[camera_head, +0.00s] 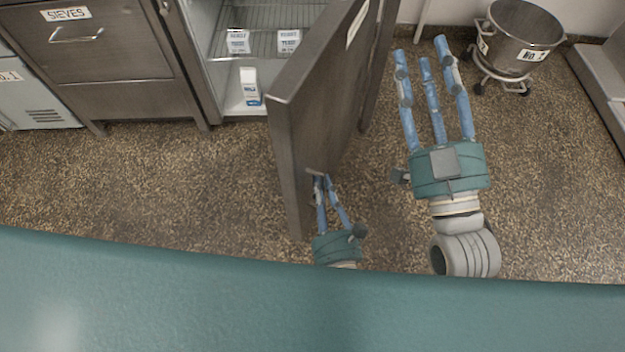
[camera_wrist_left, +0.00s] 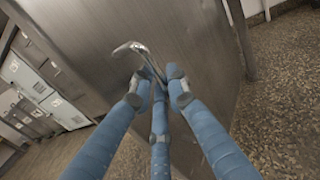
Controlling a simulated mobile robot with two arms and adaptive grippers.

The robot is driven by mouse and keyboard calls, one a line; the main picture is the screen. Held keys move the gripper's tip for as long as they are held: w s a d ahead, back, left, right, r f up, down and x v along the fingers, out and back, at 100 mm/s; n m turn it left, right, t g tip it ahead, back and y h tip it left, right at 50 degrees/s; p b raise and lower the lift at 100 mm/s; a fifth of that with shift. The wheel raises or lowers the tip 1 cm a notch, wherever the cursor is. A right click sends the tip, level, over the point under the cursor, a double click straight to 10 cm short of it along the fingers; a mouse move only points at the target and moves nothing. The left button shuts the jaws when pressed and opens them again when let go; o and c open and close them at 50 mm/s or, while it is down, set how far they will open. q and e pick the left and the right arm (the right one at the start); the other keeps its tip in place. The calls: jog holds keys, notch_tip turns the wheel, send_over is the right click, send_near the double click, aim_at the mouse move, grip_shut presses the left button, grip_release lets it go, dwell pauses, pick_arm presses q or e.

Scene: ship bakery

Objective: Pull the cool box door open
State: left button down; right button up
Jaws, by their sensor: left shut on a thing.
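The cool box door (camera_head: 318,120) is a brushed steel panel that stands swung well open in the head view. The open cool box (camera_head: 235,70) behind it shows wire shelves with labelled packets and a white and blue carton. My left gripper (camera_head: 323,180) is shut on the door handle at the panel's outer face. In the left wrist view the bent metal handle (camera_wrist_left: 132,48) shows at the fingertips, in front of the door panel (camera_wrist_left: 185,60). My right gripper (camera_head: 429,60) is right of the door, fingers spread and empty above the floor.
A steel bowl (camera_head: 520,40) on a wheeled stand is at the back right. A drawer front labelled SIEVES (camera_head: 95,45) is left of the cool box. A grey unit (camera_head: 605,75) stands at the right edge. The speckled floor (camera_head: 140,180) is clear in front.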

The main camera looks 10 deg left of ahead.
pick_arm(q)
jog(key=shift+s+d+f, duration=0.15)
jog(key=shift+d, duration=0.05)
jog(key=c, duration=1.7)
grip_release()
jog(key=shift+c, duration=0.2)
jog(key=v, duration=1.2)
